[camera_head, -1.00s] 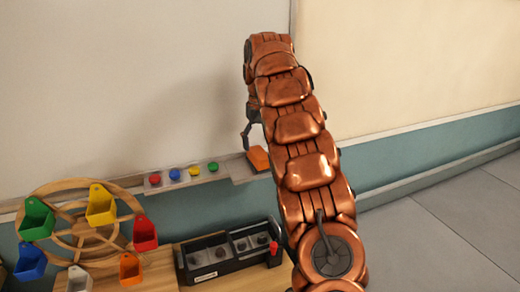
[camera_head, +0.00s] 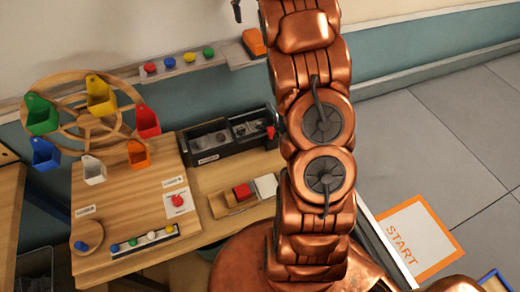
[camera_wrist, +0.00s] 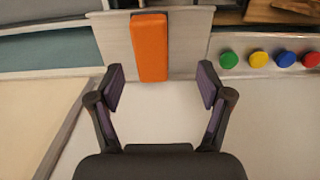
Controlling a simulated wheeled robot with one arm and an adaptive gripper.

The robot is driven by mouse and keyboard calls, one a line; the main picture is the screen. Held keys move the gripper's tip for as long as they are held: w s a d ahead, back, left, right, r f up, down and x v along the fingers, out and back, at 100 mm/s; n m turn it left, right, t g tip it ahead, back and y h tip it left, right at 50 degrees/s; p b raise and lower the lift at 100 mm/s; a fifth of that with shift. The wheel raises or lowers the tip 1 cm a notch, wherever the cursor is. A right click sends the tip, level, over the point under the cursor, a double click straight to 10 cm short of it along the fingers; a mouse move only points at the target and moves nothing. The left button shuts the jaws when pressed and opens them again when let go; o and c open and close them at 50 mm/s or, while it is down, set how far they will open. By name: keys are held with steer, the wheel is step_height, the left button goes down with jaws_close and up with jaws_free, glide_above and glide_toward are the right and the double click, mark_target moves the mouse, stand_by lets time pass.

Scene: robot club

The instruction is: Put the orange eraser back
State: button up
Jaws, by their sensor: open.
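The orange eraser (camera_head: 254,42) lies on the right end of the narrow ledge under the whiteboard, just left of my arm in the head view. In the wrist view the orange eraser (camera_wrist: 150,47) lies on a pale grey plate of the ledge (camera_wrist: 191,40). My gripper (camera_wrist: 158,88) is open and empty, its two fingertips spread on either side of the eraser's near end and apart from it. In the head view only a dark finger tip (camera_head: 237,10) shows at the top edge; my arm hides the rest.
Several coloured magnets (camera_head: 190,57) sit on the ledge left of the eraser. Below are a wooden wheel with coloured buckets (camera_head: 85,108), a black compartment box (camera_head: 228,142) and a wooden table (camera_head: 135,197). A START mat (camera_head: 408,238) lies on the floor at right.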

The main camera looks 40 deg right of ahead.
steer(key=s+a, duration=0.8)
steer(key=a, duration=0.2)
steer(key=s+a+f+n, duration=0.1)
steer(key=s+a+f, duration=0.3)
steer(key=s, duration=0.5)
steer(key=s+a+f+n+g, duration=0.1)
steer(key=s+a+f, duration=0.3)
steer(key=s, duration=0.6)
steer(key=s+a+f+n, duration=0.1)
steer(key=s+a+f, duration=0.3)
steer(key=s+a, duration=0.4)
steer(key=shift+s+g, duration=0.4)
steer(key=shift+s, duration=0.75)
